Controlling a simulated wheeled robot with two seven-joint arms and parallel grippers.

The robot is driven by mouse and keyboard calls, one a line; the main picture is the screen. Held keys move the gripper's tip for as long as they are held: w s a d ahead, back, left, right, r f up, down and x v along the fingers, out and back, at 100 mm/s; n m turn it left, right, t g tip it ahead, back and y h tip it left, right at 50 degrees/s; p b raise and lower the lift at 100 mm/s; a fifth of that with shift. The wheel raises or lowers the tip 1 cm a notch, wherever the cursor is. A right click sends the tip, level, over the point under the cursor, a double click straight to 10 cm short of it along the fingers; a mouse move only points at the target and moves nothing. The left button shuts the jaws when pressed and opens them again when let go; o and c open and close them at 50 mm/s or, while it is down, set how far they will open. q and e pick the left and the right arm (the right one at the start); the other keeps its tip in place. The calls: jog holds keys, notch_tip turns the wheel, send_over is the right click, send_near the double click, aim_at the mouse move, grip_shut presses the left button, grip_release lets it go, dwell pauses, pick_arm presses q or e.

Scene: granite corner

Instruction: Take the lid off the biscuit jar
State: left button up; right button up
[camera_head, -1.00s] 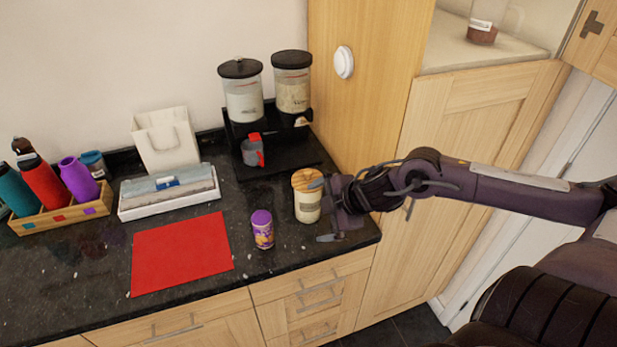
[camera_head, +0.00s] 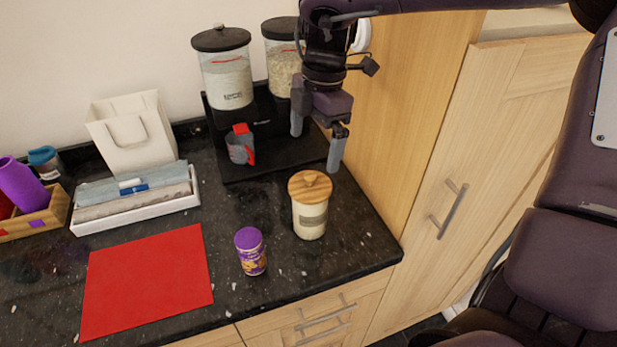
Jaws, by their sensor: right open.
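The biscuit jar (camera_head: 310,222) stands upright on the dark granite counter near its right end. It is cream with a label. My left gripper is not in view.
A purple-lidded tub (camera_head: 250,252) stands left of the jar. A red mat (camera_head: 148,280) lies at front left. A black dispenser stand (camera_head: 268,150) with two canisters and a grey-red cup is behind. A wooden cabinet panel (camera_head: 400,120) rises at the right.

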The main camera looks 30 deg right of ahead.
aim_at(310, 174)
jog(key=shift+s+a+f, duration=0.3)
jog(key=shift+s+f, duration=0.1)
jog(key=shift+s+a+f+p, duration=0.25)
jog(key=shift+f+p, duration=0.25)
jog(key=shift+f, duration=0.15)
jog(key=shift+s+a+f+p, duration=0.2)
jog(key=shift+a+f+p, duration=0.05)
jog(key=shift+f+p, duration=0.3)
jog(key=f, duration=0.3)
jog(key=shift+w+p, duration=0.25)
jog(key=shift+p, duration=0.1)
jog(key=shift+f, duration=0.45)
jog(key=shift+a, duration=0.1)
jog(key=c, duration=0.9)
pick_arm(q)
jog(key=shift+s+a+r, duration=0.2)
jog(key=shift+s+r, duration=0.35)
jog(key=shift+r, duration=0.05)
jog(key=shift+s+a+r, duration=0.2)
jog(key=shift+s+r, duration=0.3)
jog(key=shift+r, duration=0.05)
pick_arm(e)
jog(key=shift+c, duration=0.6)
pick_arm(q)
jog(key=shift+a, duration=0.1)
pick_arm(e)
jog(key=shift+r, duration=0.15)
